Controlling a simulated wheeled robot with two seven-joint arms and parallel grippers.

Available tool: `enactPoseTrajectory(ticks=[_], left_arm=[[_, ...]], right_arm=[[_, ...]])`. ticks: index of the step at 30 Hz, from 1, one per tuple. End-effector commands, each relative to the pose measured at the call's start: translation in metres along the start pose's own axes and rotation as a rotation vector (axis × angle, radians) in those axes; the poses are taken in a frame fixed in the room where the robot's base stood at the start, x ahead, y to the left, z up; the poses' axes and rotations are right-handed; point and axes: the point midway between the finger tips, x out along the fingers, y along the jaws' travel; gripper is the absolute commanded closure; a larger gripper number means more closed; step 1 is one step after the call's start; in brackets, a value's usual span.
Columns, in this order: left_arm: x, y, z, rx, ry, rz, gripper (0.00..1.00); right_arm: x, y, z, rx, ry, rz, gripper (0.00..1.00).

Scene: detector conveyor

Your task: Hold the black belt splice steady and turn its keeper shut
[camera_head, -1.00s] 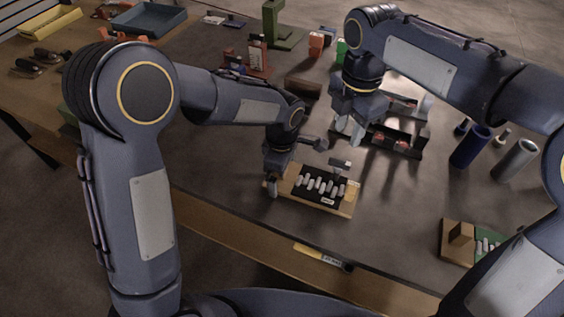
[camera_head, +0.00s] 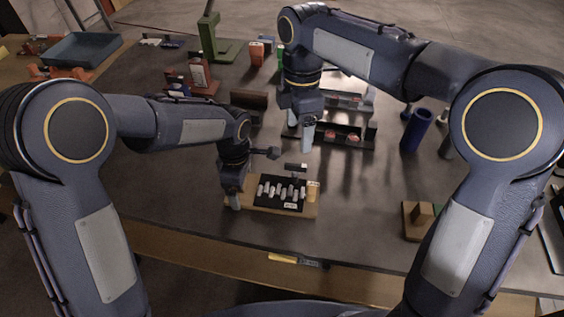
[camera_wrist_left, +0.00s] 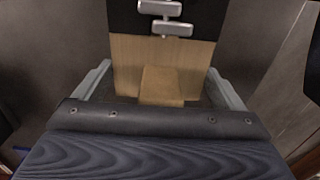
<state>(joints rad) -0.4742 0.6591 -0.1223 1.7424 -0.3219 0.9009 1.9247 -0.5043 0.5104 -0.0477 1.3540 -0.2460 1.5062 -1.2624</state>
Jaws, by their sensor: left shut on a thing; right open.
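The black belt splice (camera_head: 283,190) lies on a wooden board (camera_head: 262,210), with a row of pale grey segments across it. A small grey T-shaped piece (camera_head: 296,167) stands at its far edge; I cannot tell if this is the keeper or how it is turned. My left gripper (camera_head: 236,199) is shut on the board's left end. In the left wrist view its fingers (camera_wrist_left: 160,88) lie along both sides of the board, around a raised wooden block (camera_wrist_left: 161,84). My right gripper (camera_head: 307,134) is open and empty, pointing down above and beyond the splice.
A black rack with red parts (camera_head: 345,137) stands behind my right gripper. A blue cylinder (camera_head: 416,130) stands to the right. A second wooden block (camera_head: 419,216) is at front right, partly behind my right arm. A labelled strip (camera_head: 285,258) is on the table's front edge.

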Motion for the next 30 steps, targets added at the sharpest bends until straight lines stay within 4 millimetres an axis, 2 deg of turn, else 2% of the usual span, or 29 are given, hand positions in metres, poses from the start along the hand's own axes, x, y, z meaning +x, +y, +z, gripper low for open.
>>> enactPoseTrajectory(ticks=[3, 12, 18, 24, 30], left_arm=[[-0.001, 0.0, 0.0, 0.0, -0.001, 0.002, 0.48], [-0.001, 0.001, 0.0, -0.001, -0.001, 0.002, 0.48], [-0.001, 0.001, 0.0, -0.001, -0.001, 0.002, 0.48], [-0.001, 0.001, 0.0, -0.001, -0.001, 0.002, 0.48], [-0.001, 0.001, 0.0, -0.001, -0.001, 0.002, 0.48]], right_arm=[[-0.002, 0.009, 0.005, 0.342, 0.013, -0.058, 0.29], [-0.008, 0.025, 0.012, 1.217, -0.035, -0.214, 0.29], [-0.012, 0.033, 0.015, 1.69, -0.114, -0.287, 0.29], [-0.015, 0.036, 0.016, 1.944, -0.176, -0.32, 0.29], [-0.006, 0.034, 0.015, 2.001, -0.194, -0.328, 0.29]])
